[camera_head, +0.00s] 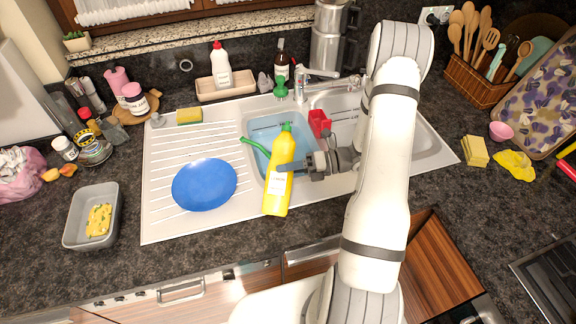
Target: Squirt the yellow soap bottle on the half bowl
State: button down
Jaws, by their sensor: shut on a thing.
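The yellow soap bottle (276,203) is upright, slightly tilted, with its green cap at the top. My gripper (291,167) reaches in from the right and is shut on the bottle's middle, in front of the sink's small half bowl (262,126). The bottle hides part of that bowl. A light-blue item with a green handle (254,145) shows in the half bowl, partly hidden by the bottle. I cannot tell whether the bottle's base touches the sink surface.
A blue plate (204,185) lies on the drainboard to the left. A red container (319,123) stands by the main basin, behind my gripper. The faucet (300,82) and a white bottle on a tray (221,68) are behind. A grey dish (91,216) is at far left.

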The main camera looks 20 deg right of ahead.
jog(key=shift+s+a+f+m+y, duration=0.1)
jog(key=shift+s+f+m+y, duration=0.15)
jog(key=shift+f+m, duration=0.3)
jog(key=shift+s+a+f+m+y, duration=0.1)
jog(key=shift+s+f+m+y, duration=0.1)
jog(key=shift+f+m, duration=0.3)
